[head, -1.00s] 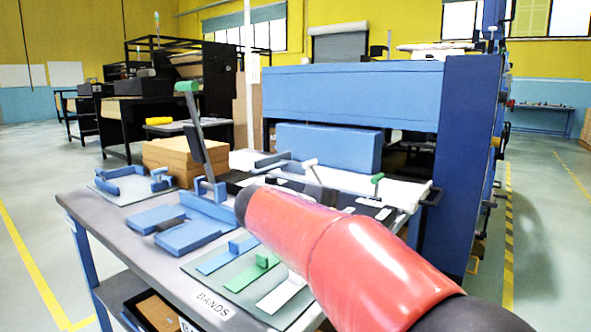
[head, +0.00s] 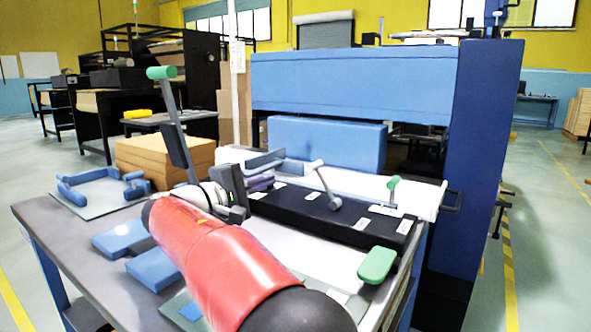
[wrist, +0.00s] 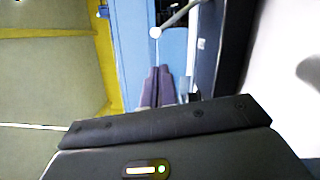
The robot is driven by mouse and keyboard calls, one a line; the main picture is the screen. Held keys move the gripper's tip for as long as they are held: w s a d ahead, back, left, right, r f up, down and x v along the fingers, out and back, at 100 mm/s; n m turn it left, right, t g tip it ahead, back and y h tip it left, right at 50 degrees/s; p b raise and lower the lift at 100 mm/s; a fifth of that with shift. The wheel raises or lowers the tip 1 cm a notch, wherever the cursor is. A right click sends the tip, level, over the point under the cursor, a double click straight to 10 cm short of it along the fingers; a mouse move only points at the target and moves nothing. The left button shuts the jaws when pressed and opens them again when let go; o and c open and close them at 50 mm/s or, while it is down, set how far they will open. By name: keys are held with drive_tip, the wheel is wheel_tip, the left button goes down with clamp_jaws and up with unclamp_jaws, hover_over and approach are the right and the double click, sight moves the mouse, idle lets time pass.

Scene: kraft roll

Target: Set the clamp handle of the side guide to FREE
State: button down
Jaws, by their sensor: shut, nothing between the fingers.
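A lever with a white knob (head: 317,163) stands tilted on the black rail (head: 285,208) of the blue machine. I cannot tell which is the side guide's clamp handle; the label text is too small to read. My gripper (head: 268,178) is shut and empty, its purple fingers left of the white-knobbed lever and apart from it in the head view. In the wrist view, the shut fingers (wrist: 157,80) point toward a white knob (wrist: 155,32) on a grey rod, with a visible gap.
A tall green-topped lever (head: 162,73) rises behind my forearm. A rounded green piece (head: 377,264) is at the near right. Blue blocks (head: 122,237) lie on the table, with stacked brown board (head: 165,158) behind. The blue machine housing (head: 350,85) closes off the back.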

sight(326, 186)
drive_tip(key=p+x, duration=0.1)
drive_tip(key=x, duration=0.9)
drive_tip(key=shift+d, duration=0.1)
